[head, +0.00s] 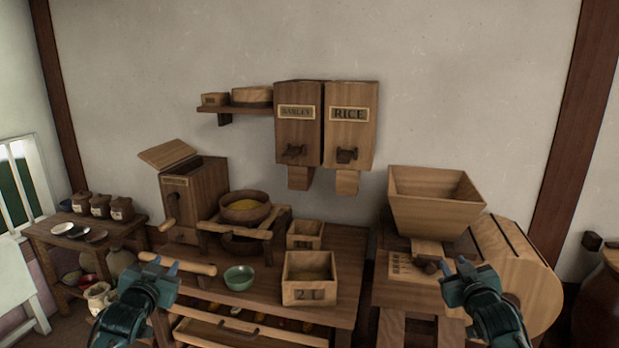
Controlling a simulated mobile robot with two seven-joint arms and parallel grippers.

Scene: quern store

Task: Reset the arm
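My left gripper (161,266) is at the lower left, its two fingertips apart. It overlaps a light wooden rod (196,267) in the picture. I see no grip on the rod, and I cannot tell how far behind the fingers it lies. My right gripper (456,267) is at the lower right, fingertips apart with nothing between them. It appears in front of the wooden stand below the large hopper (430,205).
Barley (298,138) and rice (350,138) dispensers hang on the wall. A side table (75,240) with jars stands left; a large wooden drum (520,260) stands right.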

